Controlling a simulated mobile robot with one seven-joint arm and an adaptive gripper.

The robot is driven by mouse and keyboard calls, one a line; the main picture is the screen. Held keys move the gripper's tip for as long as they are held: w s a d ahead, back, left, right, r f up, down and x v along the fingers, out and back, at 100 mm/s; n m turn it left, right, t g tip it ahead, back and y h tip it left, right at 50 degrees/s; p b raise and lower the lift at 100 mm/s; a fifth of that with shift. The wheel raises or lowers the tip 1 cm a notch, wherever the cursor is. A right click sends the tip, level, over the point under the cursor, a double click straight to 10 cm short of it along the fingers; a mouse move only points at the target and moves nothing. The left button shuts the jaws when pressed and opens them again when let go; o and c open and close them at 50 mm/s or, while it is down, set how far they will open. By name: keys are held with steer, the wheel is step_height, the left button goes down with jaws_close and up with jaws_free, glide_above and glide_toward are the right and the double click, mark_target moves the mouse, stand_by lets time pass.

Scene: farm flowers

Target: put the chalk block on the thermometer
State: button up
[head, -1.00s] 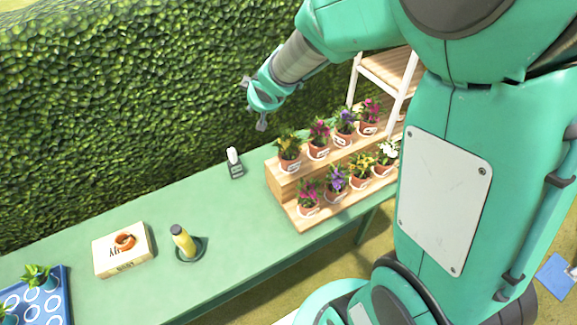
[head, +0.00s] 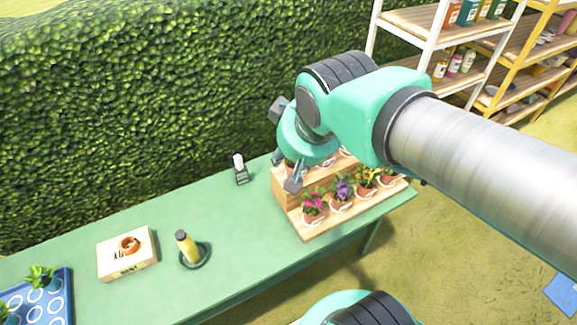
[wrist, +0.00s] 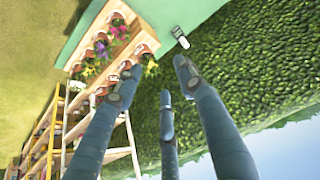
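A small dark block with pale markings (head: 241,177) stands at the back edge of the green table, with a white rounded piece (head: 238,161) at its top. Both also show in the wrist view, the dark part (wrist: 177,32) beside the white part (wrist: 184,42). I cannot tell for sure which is the chalk block and which the thermometer, or whether they touch. My gripper (head: 285,171) is open and empty, to the right of them over the flower stand. Its spread fingers show in the wrist view (wrist: 158,80).
A wooden stepped stand (head: 322,229) with potted flowers is just below my gripper. A yellow bottle (head: 187,248) stands on a dark saucer (head: 205,262). A box (head: 118,264) bears a terracotta ring (head: 130,245). A blue tray (head: 66,300) is far left. The hedge (head: 140,110) rises behind.

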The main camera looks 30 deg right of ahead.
steer(key=s+a, duration=0.2)
steer(key=s, duration=0.3)
steer(key=shift+s+a+y, duration=0.2)
steer(key=shift+s+y, duration=0.1)
steer(key=shift+y, duration=0.1)
step_height(320, 180, down, 6)
steer(key=b, duration=0.6)
stand_by(1.0)
